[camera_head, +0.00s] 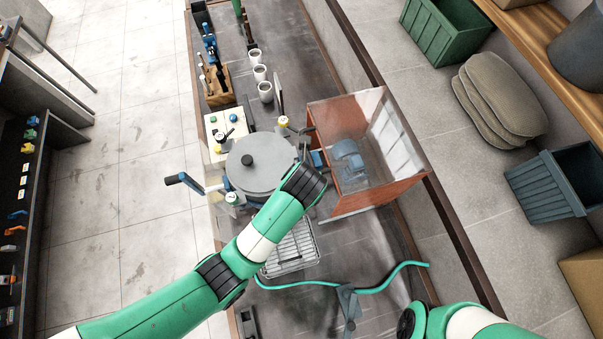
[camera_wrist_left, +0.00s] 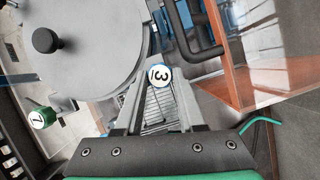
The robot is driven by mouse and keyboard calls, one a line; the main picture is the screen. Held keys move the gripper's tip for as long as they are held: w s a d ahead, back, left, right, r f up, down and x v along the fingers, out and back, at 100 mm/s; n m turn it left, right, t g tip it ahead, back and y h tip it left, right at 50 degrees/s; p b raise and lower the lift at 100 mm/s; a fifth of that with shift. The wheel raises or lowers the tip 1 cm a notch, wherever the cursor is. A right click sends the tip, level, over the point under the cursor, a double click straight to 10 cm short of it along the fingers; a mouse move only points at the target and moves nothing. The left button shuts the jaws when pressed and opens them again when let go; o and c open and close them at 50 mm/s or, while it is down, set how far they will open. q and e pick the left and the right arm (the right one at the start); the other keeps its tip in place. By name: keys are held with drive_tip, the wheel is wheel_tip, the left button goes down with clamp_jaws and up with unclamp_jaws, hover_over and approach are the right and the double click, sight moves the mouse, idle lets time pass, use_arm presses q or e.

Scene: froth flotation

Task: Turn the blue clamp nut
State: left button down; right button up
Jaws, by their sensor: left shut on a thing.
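The blue clamp nut (camera_wrist_left: 160,76) has a round white cap marked with a 3, with a little blue showing at its edge. It sits at the rim of a round grey lid (camera_wrist_left: 85,45) with a black knob. In the left wrist view my left gripper (camera_wrist_left: 160,88) is shut on the nut, a finger on each side. In the head view the lid (camera_head: 258,165) is in the middle, and my left wrist hides the nut and fingers. A green nut (camera_wrist_left: 41,118) also stands at the rim, and yellow nuts (camera_head: 283,121) are on the far side. My right gripper is out of view.
A wire rack (camera_head: 292,250) and a green hose (camera_head: 375,289) lie in front. White cups (camera_head: 265,92) and a wooden tool block (camera_head: 218,92) stand behind.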

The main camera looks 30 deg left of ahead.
use_arm(q)
drive_tip(key=shift+w+d+n+g+y, duration=0.1)
drive_tip(key=shift+n+g+y, duration=0.3)
drive_tip(key=shift+n, duration=0.95)
drive_tip(key=shift+w+d+n+g+y, duration=0.1)
drive_tip(key=shift+n+g+y, duration=0.25)
drive_tip(key=shift+n, duration=1)
drive_tip(key=c, duration=0.8)
unclamp_jaws()
